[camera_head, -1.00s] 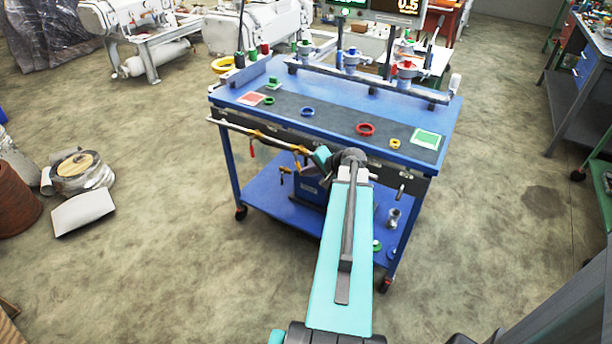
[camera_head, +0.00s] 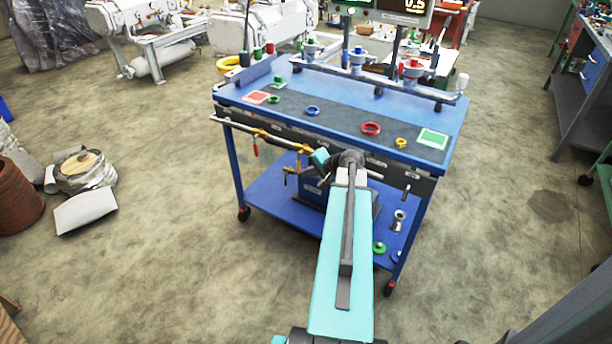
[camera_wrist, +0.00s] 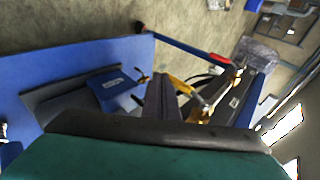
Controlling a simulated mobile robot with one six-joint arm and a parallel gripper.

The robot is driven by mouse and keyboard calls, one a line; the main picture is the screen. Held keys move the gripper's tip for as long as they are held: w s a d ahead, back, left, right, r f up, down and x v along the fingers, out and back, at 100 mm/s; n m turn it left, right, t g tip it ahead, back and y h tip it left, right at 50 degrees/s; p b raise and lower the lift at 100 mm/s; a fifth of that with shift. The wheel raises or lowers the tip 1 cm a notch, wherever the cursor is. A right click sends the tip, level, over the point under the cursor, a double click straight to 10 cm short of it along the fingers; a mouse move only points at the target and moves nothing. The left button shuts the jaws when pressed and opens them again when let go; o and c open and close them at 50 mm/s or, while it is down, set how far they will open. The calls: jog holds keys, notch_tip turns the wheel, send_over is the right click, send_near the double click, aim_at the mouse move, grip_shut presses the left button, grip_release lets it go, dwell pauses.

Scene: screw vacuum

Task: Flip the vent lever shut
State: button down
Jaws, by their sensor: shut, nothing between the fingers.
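A pipe with brass valves (camera_head: 262,134) runs along the front edge of the blue cart. One valve has a red handle (camera_head: 255,149) hanging down, and a yellow-orange lever (camera_head: 290,172) shows lower, left of my wrist. I cannot tell for sure which one is the vent lever. In the wrist view a yellow lever (camera_wrist: 184,86) is right beside my gripper (camera_wrist: 164,88), whose dark fingers are shut and empty. Whether they touch it is unclear. In the head view my arm and wrist hide the fingertips.
The blue cart (camera_head: 225,100) carries coloured rings, a green pad (camera_head: 432,139) and a red pad (camera_head: 257,97) on top. A rail with valves (camera_head: 357,68) stands at its back. The lower shelf (camera_head: 275,200) holds a blue box. Open floor lies left of the cart.

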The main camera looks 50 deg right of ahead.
jog(key=v, duration=1.3)
jog(key=shift+s+r, duration=0.25)
jog(key=shift+r, duration=0.05)
jog(key=shift+a, duration=0.1)
dwell(0.4)
